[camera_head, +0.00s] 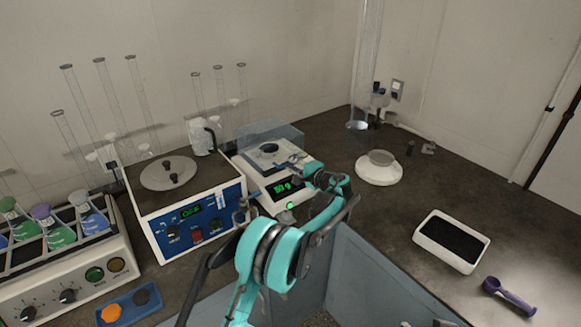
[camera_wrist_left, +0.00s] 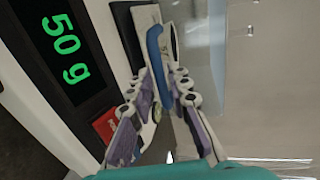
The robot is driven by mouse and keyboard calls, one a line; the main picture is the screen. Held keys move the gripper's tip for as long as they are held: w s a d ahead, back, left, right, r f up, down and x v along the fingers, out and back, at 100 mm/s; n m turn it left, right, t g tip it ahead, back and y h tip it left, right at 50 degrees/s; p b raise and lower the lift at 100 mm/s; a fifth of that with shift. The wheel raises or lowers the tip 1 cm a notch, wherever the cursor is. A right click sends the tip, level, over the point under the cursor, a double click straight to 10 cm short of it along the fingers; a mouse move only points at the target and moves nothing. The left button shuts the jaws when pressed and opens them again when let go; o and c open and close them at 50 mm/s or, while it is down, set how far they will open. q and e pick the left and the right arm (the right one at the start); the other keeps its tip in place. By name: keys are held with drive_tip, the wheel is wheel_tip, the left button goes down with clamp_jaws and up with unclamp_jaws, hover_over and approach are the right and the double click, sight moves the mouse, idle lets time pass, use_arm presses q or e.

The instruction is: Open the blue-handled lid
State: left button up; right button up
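The blue-handled lid (camera_head: 268,131) is a clear, bluish cover on the white balance (camera_head: 292,209) in the middle of the head view. Its blue handle (camera_wrist_left: 157,58) shows in the left wrist view, between my left fingertips. My left gripper (camera_head: 300,166) is at the front of the lid, above the balance's display. In the left wrist view the fingers of that gripper (camera_wrist_left: 163,80) converge closely on both sides of the handle and appear shut on it. The fingers partly hide the handle's lower end. My right gripper is not in view.
The balance's green display (camera_wrist_left: 65,60) reads 50 g. A sieve-shaker-like box (camera_head: 195,220) stands left, with a flask rack (camera_head: 75,262) beyond. A glass column on a white base (camera_head: 379,168), a black-filled tray (camera_head: 451,241) and a purple scoop (camera_head: 508,296) are right.

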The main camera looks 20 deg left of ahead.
use_arm(q)
drive_tip(key=shift+w+a, duration=0.25)
drive_tip(key=shift+a, duration=0.1)
clamp_jaws()
